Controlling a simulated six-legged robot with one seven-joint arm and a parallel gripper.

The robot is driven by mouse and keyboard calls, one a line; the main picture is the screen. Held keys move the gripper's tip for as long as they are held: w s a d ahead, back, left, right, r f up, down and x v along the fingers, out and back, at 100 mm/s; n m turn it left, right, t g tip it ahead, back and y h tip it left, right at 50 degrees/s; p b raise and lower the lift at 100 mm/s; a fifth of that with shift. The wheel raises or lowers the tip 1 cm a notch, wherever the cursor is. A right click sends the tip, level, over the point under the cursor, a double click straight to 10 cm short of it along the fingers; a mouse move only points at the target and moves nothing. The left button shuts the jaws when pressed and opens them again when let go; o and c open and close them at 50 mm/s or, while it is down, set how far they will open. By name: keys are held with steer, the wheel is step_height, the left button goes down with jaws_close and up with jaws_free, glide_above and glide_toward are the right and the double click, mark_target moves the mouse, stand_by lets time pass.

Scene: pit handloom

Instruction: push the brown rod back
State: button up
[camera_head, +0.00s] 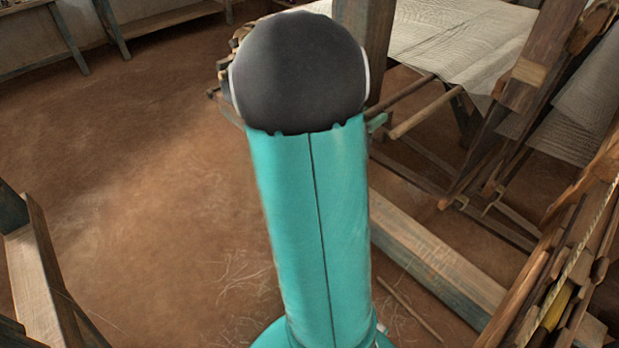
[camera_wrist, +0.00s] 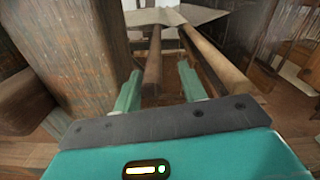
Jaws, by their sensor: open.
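In the wrist view, a brown rod (camera_wrist: 153,62) runs away from me, its near end showing in the gap between my fingers. My gripper (camera_wrist: 160,84) is open, with one teal finger on each side of that line. I cannot tell whether a finger touches the rod. A second, thicker rod (camera_wrist: 212,58) runs alongside, to the right of the right finger. In the head view, a darker rod (camera_head: 403,101) and a lighter rod (camera_head: 426,111) stick out from the loom frame beside a post. My arm covers most of my gripper there.
A thick wooden post (camera_wrist: 75,50) stands close on the left in the wrist view. In the head view, pale cloth (camera_head: 455,40) spreads over the loom at top right. A heavy beam (camera_head: 435,255) lies low at right. The earthen floor at left is mostly clear.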

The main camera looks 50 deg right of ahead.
steer(key=s+a+f+m+t+y, duration=0.1)
steer(key=a+m+y, duration=0.9)
steer(key=a, duration=1.7)
steer(key=m, duration=0.4)
steer(key=shift+s+f+m+t, duration=0.15)
steer(key=shift+s+m+t, duration=0.15)
steer(key=shift+s+t, duration=0.1)
stand_by(2.7)
